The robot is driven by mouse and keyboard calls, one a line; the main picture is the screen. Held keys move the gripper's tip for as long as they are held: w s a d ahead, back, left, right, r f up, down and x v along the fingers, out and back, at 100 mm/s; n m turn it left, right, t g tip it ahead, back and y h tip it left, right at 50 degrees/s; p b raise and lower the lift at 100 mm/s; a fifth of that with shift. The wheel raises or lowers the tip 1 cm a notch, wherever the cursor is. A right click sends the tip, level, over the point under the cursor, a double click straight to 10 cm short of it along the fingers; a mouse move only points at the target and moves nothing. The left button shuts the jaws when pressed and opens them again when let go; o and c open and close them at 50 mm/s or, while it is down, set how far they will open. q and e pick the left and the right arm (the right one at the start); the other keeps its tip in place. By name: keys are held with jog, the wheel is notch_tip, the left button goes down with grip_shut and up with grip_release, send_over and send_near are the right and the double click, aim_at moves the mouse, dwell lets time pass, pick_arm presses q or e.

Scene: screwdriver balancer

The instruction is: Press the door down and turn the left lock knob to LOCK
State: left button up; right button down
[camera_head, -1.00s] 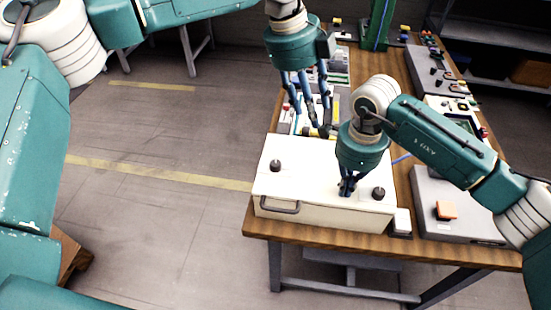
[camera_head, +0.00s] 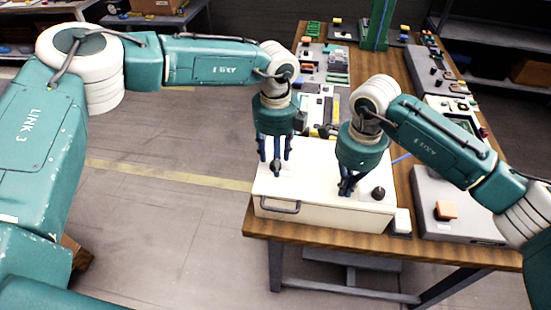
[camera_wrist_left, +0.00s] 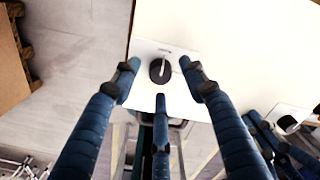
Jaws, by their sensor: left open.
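The cream door (camera_head: 318,182) on top of the box lies flat and looks closed. The left lock knob (camera_wrist_left: 160,70) is black with a pale line and sits on a white label plate; the label's text is too small to read. My left gripper (camera_head: 275,168) is open, pointing down over this knob, with its fingers spread around it in the left wrist view (camera_wrist_left: 163,80). In the head view these fingers partly hide the knob. My right gripper (camera_head: 347,188) has its fingers together, at the door's surface beside the right knob (camera_head: 378,193); contact is hard to tell.
A dark handle (camera_head: 280,207) is on the box front. The box stands on a wooden table (camera_head: 300,233) near its front left corner. Several devices and parts fill the table behind.

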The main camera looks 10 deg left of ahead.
pick_arm(q)
jog(key=shift+f, duration=0.4)
pick_arm(e)
jog(key=shift+f, duration=0.1)
